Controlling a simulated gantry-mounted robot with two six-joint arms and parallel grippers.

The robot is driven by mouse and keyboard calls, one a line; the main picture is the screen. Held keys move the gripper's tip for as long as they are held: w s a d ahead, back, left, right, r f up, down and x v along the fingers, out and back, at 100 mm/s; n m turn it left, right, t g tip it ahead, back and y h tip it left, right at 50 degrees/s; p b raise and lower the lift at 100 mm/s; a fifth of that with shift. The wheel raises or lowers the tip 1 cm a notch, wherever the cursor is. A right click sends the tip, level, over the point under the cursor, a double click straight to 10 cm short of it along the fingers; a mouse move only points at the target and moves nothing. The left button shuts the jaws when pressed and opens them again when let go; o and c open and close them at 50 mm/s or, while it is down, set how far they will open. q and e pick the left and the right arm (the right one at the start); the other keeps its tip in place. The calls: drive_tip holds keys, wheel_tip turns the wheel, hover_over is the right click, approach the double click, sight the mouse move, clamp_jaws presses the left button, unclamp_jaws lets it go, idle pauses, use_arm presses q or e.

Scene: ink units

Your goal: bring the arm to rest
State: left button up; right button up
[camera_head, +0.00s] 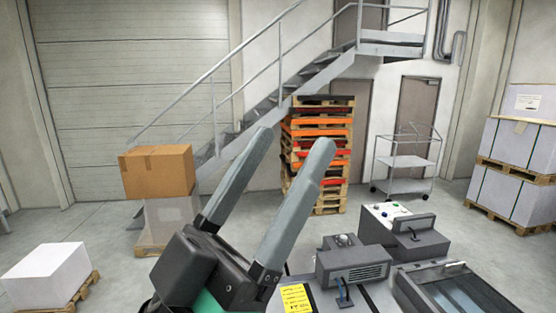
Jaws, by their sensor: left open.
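My left gripper (296,142) shows large in the middle of the head view, with two long grey fingers pointing up and to the right. The fingers stand apart with nothing between them, so it is open and empty. Its dark body is at the lower left of the fingers, in front of the floor and the stairs behind. My right gripper is not in view.
Dark grey machine units (354,263) with a yellow label (295,298) lie close at the lower right. Farther off are a cardboard box (158,172), a white block (46,277), stacked pallets (319,130), a trolley (404,163), stairs and boxes on pallets at right.

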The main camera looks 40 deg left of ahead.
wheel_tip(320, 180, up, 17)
drive_tip(key=p, duration=1.7)
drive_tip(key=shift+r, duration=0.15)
